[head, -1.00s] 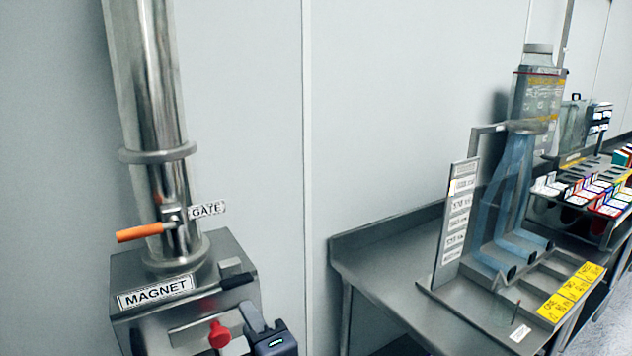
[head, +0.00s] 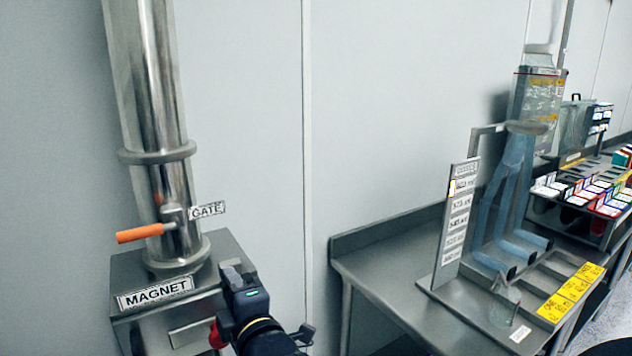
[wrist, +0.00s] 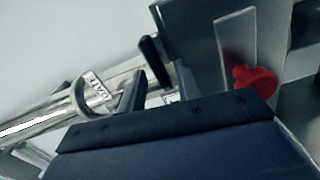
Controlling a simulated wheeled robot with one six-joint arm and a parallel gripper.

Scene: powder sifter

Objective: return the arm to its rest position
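My gripper (head: 236,272) is beside the right side of the metal magnet housing (head: 214,262) in the head view, with my dark wrist below it. In the wrist view its two dark fingers (wrist: 143,56) stand apart with nothing between them, so it is open and empty. The red knob (head: 217,336) on the housing front is partly hidden by my wrist in the head view. It shows clearly in the wrist view (wrist: 254,80), right of the fingers.
A steel pipe with an orange gate handle (head: 140,233) rises above the housing. A steel table (head: 385,262) at right carries a transparent chute stand (head: 512,195) and a label board (head: 459,215). Colored bins (head: 590,195) stand farther back. The wall between housing and table is clear.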

